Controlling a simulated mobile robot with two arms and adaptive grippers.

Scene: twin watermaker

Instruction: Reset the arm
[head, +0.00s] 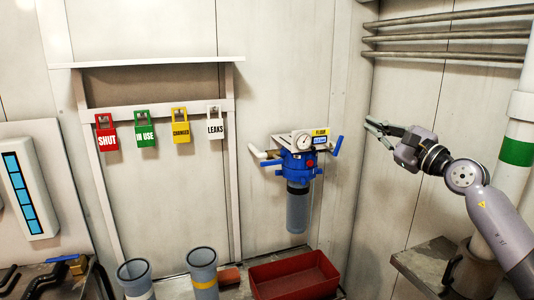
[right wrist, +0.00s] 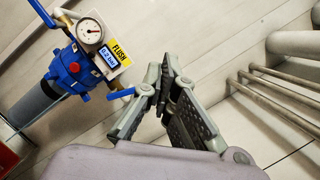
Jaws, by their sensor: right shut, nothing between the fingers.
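My right arm comes in from the right in the head view. Its gripper (head: 375,127) is raised in front of the right wall, to the right of the blue filter unit, and touches nothing. In the right wrist view the right gripper (right wrist: 168,75) is shut with nothing held. The filter unit (head: 299,162) hangs on the back wall with a gauge, blue handles and a grey bowl below. It also shows in the right wrist view (right wrist: 72,68), apart from the fingers, with its display and yellow FLUSH label. My left gripper is not in view.
Tags reading SHUT (head: 106,137), IN USE (head: 146,133), a yellow one (head: 181,128) and LEAKS (head: 214,126) hang on a rack. Below are a red tray (head: 292,280) and grey cylinders (head: 203,270). Pipes (head: 450,30) run along the right wall; a vertical pipe (head: 518,120) stands near my arm.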

